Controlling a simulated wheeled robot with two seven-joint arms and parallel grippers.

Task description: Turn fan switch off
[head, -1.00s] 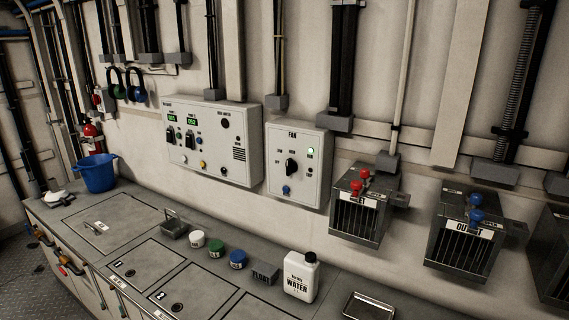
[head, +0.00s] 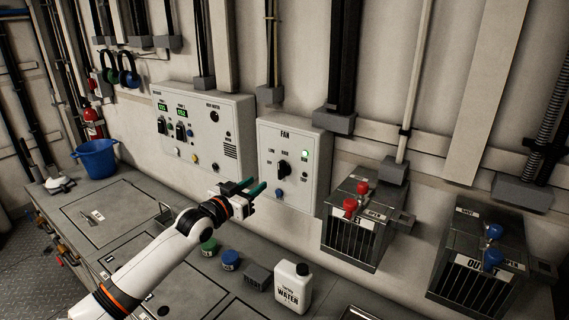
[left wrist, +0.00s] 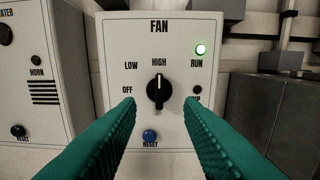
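The fan box (head: 296,158) is a pale wall panel labelled FAN, right of a larger control panel. Its black rotary switch (head: 283,169) shows in the left wrist view (left wrist: 159,92) with its pointer upright, toward HIGH. OFF is marked to the knob's left, LOW at upper left. A blue RESET button (left wrist: 150,136) is below the knob. My left gripper (head: 256,188) is open, with green fingers in front of the fan box's lower left. In the wrist view the fingers flank the knob without visible contact. My right gripper is not in view.
A larger control panel (head: 205,130) is left of the fan box. Metal boxes with red valves (head: 354,200) and blue valves (head: 494,246) are at right. A white water bottle (head: 292,288) and small jars stand on the counter below. A blue bucket (head: 97,158) is at left.

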